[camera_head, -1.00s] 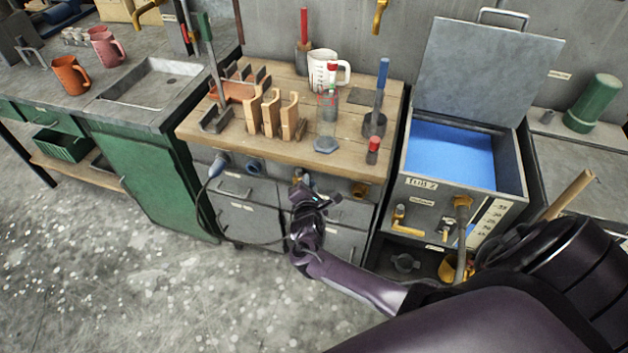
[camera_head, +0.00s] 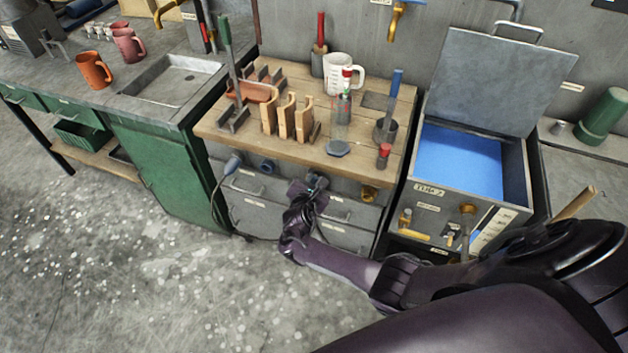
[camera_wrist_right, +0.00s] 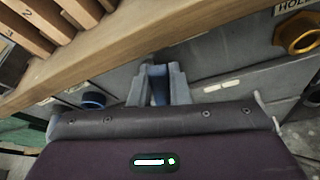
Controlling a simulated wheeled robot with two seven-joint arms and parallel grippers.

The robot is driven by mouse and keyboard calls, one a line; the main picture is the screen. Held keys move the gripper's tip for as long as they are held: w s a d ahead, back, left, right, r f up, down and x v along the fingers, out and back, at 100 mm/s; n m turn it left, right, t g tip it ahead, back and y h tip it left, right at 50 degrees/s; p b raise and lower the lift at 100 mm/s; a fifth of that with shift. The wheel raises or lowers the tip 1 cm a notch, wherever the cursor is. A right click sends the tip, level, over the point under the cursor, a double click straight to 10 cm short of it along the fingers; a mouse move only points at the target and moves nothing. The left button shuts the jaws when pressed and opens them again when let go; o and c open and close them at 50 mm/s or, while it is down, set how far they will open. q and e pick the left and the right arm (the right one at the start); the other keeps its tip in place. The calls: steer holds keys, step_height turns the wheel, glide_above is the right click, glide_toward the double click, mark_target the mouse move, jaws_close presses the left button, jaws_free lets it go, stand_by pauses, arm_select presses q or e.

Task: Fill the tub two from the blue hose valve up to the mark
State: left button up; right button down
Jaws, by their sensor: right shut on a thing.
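The open metal tub (camera_head: 525,190), labelled TUB 2, stands to the right of the bench with its lid raised. Blue liquid (camera_head: 455,160) fills part of it. A marked gauge strip (camera_head: 492,230) is on its front, partly hidden by my right arm. Brass fittings (camera_head: 405,216) and a short hose sit on that front. My right gripper (camera_head: 317,182) is at the bench front, below the tabletop edge. In the wrist view its fingers (camera_wrist_right: 159,78) are shut on a small blue-grey thing (camera_wrist_right: 160,92), mostly hidden. I cannot tell whether it is a hose end. My left gripper is not in view.
The bench (camera_head: 225,132) carries wooden holders, a white measuring jug (camera_head: 338,72) and tools. Its front has a blue round port (camera_head: 268,165), a brass port (camera_head: 370,193) and a grey plug with a cable (camera_head: 232,163). A blue-handled tap (camera_head: 397,15) is above on the wall.

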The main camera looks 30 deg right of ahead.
steer(key=c, duration=1.4)
jaws_free()
steer(key=shift+o, duration=0.2)
steer(key=p+v, duration=0.1)
steer(key=v, duration=0.6)
steer(key=shift+s+a, duration=0.25)
steer(key=shift+s, duration=0.05)
